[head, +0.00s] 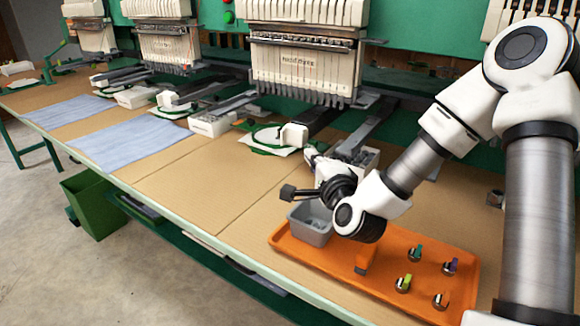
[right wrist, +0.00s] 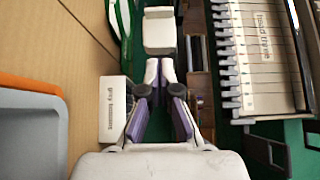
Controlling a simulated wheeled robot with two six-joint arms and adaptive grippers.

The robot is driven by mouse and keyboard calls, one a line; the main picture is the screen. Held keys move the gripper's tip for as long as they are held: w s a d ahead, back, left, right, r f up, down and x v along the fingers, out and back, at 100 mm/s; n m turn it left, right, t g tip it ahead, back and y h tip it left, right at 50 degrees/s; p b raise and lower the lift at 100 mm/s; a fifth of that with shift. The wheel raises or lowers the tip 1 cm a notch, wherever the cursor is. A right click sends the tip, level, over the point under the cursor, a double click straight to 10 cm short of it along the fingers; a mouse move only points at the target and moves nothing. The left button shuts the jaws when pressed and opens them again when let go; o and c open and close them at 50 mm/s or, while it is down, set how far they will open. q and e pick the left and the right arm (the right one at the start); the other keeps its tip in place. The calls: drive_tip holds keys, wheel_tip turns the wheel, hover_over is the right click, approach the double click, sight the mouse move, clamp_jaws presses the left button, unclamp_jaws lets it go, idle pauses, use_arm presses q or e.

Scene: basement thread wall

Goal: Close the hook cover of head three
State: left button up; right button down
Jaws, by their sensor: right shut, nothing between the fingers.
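Head three (head: 300,60) is the cream machine head at the centre back, and its label also shows in the right wrist view (right wrist: 265,35). The hook cover (head: 293,135) looks like the cream block at the front end of the arm below that head. It also shows in the right wrist view (right wrist: 160,35), straight beyond my fingers; I cannot tell how far open it stands. My right gripper (right wrist: 162,66) is shut and empty, its tips just short of the block; whether they touch is unclear. In the head view its fingers (head: 311,152) are partly hidden. My left gripper is not in view.
An orange tray (head: 280,240) with a grey bin (head: 312,238) and several small coloured-top parts lies below my right arm. A white box labelled "grey remnants" (right wrist: 112,108) stands close left of my fingers.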

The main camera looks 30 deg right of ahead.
sight(283, 138)
drive_tip(key=p+x, duration=0.1)
drive_tip(key=x, duration=0.3)
drive_tip(key=shift+w+r, duration=0.1)
drive_tip(key=w, duration=0.1)
drive_tip(key=w+a, duration=0.1)
drive_tip(key=w, duration=0.1)
drive_tip(key=shift+w+a, duration=0.25)
drive_tip(key=shift+w, duration=0.05)
drive_tip(key=shift+w+a, duration=0.15)
drive_tip(key=shift+w, duration=0.1)
drive_tip(key=shift+w+a+b, duration=0.15)
drive_tip(key=shift+w+b, duration=0.55)
drive_tip(key=shift+w, duration=0.05)
